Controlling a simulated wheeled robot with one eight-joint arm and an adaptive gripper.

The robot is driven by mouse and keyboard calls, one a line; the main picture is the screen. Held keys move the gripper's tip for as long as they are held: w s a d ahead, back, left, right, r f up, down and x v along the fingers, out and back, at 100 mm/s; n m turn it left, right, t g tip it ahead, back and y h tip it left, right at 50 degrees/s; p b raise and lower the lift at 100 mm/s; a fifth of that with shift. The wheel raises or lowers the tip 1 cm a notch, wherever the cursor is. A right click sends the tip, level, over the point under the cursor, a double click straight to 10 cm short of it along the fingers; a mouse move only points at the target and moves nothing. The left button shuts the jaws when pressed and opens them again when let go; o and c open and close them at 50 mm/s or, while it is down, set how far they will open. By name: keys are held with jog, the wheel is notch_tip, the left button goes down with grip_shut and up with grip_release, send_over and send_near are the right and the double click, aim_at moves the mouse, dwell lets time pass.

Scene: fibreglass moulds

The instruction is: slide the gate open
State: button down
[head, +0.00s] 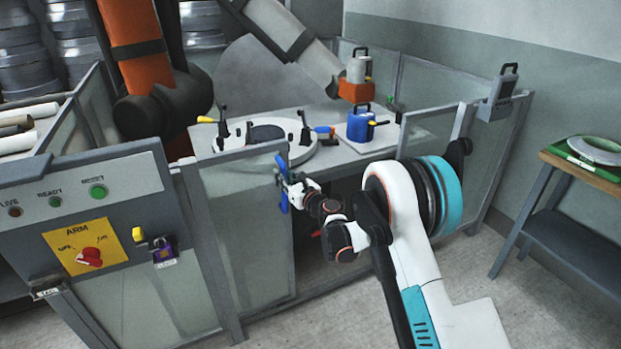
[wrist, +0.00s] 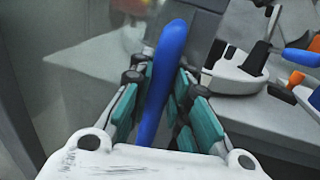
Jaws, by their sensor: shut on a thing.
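The gate (head: 248,230) is a framed translucent panel at the front of the work cell, left of my arm. A blue vertical handle (head: 282,184) stands at its right edge. My gripper (head: 290,190) is at that handle. In the wrist view the blue handle (wrist: 165,80) runs upright between the teal finger pads of my gripper (wrist: 163,105), which is shut on it. To the right of the gate there is an opening, partly hidden by my arm, with the table's front beneath the worktop showing through.
Inside the cell a round white mould (head: 305,150) and a blue container (head: 360,125) stand on a worktop. An orange and grey robot arm (head: 140,50) hangs above. A control panel (head: 85,215) stands at left. A side table (head: 590,175) stands at right, with clear floor before it.

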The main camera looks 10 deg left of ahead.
send_near(218, 185)
jog(key=x, duration=0.5)
jog(key=c, duration=1.5)
grip_release()
jog(key=v, duration=1.2)
